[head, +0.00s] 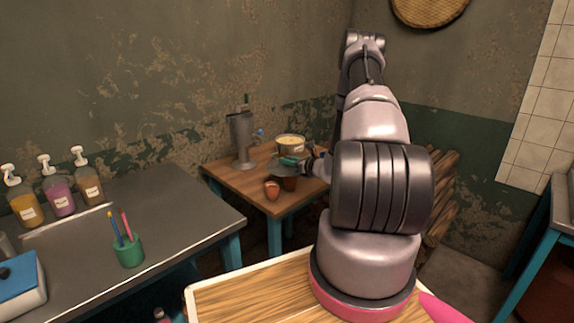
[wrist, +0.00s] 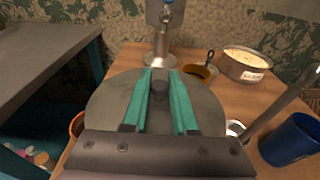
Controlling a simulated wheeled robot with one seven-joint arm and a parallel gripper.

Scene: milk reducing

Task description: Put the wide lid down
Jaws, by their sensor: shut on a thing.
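The wide lid is a round grey metal disc with a dark knob; it fills the middle of the wrist view (wrist: 105,112). My gripper (wrist: 163,78) has its teal fingers shut on the knob. In the head view the lid (head: 280,168) and my gripper (head: 290,160) are small, over the front part of the wooden table (head: 240,181). The lid looks roughly level. I cannot tell whether it touches anything beneath; it hides what lies below it.
A pot of pale yellow contents (wrist: 243,66) stands at the back right, with a small pan of brown liquid (wrist: 196,75) beside it. A blue mug (wrist: 290,138) and an orange-brown pot (head: 272,190) stand near the lid.

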